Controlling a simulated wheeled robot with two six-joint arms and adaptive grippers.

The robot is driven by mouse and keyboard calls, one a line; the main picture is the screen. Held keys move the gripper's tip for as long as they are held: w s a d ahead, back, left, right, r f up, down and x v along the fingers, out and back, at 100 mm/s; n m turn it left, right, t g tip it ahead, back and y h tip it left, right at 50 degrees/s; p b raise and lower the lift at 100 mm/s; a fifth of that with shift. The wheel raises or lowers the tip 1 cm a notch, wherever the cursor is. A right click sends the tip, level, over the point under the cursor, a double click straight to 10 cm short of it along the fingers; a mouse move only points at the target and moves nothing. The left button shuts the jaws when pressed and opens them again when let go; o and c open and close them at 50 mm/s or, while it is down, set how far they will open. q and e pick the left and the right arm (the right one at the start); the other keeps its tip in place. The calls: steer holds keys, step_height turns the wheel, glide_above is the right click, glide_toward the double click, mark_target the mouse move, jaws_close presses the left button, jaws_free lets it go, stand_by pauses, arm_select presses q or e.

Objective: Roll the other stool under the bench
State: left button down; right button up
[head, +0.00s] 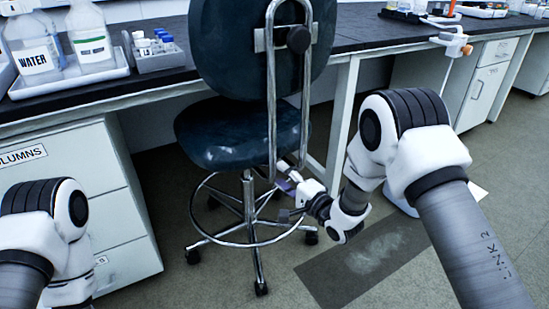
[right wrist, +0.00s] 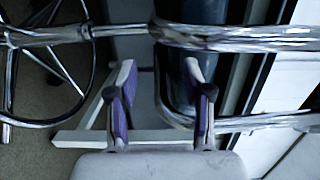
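A stool (head: 240,140) with a dark seat, a tall dark backrest and a looped chrome back frame stands on casters before the bench (head: 335,40). Its seat is at the bench's open leg space, with the backrest towards me. My right gripper (head: 285,191) is low at the right of the stool, near the frame's lower end. In the right wrist view its purple-padded fingers (right wrist: 160,75) are apart, with chrome tubes (right wrist: 240,38) and the dark seat (right wrist: 190,65) close beyond. Whether they touch is unclear. My left arm shows, but its gripper is out of view. No second stool shows.
A drawer cabinet (head: 75,195) borders the leg space on the left and a white bench leg (head: 342,120) on the right. Bottles in a tray (head: 75,80) and a vial rack (head: 158,55) stand on top. A dark mat (head: 365,262) lies on the floor at right.

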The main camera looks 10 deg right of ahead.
steer(key=shift+s+f, duration=0.1)
steer(key=shift+s+d+p, duration=0.2)
steer(key=shift+s+p, duration=0.1)
steer(key=p+v, duration=0.4)
steer(key=v, duration=0.7)
steer(key=s+f+n+g+h, duration=0.2)
steer(key=s+f+g+h, duration=0.35)
steer(key=s+f, duration=0.9)
steer(key=s+d+f+n+g+h, duration=0.1)
steer(key=s+d+f+n+g, duration=0.15)
steer(key=s, duration=0.35)
steer(key=s+d+f+n+g+h, duration=0.1)
steer(key=s+f+n+g, duration=0.1)
steer(key=s+n+g, duration=0.3)
steer(key=s+d+f+n+g+h, duration=0.1)
steer(key=s+d+f+n+g, duration=0.15)
steer(key=s, duration=0.45)
step_height(320, 180, up, 38)
steer(key=p, duration=3.8)
steer(key=shift+w+f+p, duration=0.15)
steer(key=shift+w+p, duration=0.05)
steer(key=shift+p, duration=0.15)
